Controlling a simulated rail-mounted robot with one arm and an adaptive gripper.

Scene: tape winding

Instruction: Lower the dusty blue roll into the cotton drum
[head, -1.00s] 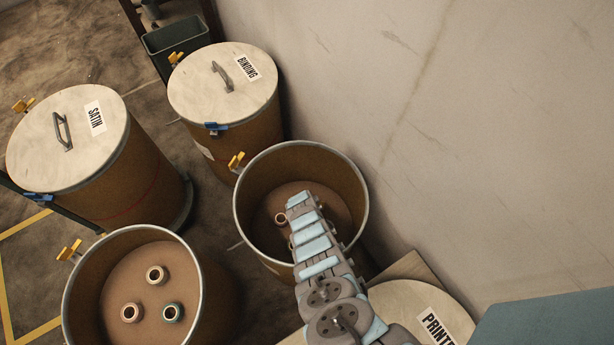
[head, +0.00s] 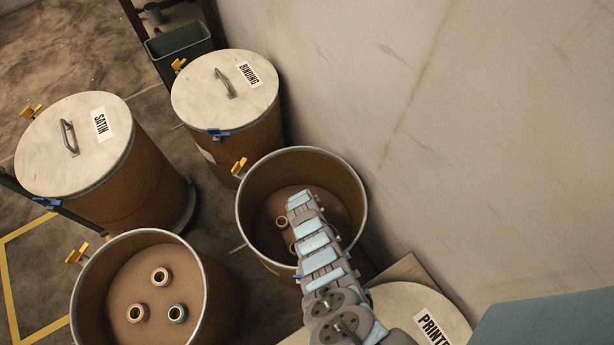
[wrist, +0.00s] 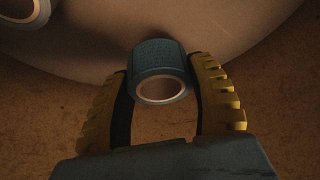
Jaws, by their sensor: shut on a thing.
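The dusty blue roll (wrist: 160,72), a short hollow cylinder with a pale core, sits between the yellow-ribbed fingers of my gripper (wrist: 162,75) in the wrist view. My gripper is shut on it. A paler curved floor lies behind the roll; I cannot tell whether the roll touches it. In the head view my arm reaches into an open brown drum (head: 350,192) in the middle, and the arm hides my gripper and the held roll. No label shows on this drum, so its name cannot be read.
A roll (head: 281,222) lies inside the middle drum; one also shows at the wrist view's top left (wrist: 18,8). An open drum (head: 208,290) at lower left holds three rolls. Lidded drums marked SATIN (head: 45,150) and BINDING (head: 205,95) stand behind. A wall (head: 450,130) rises at right.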

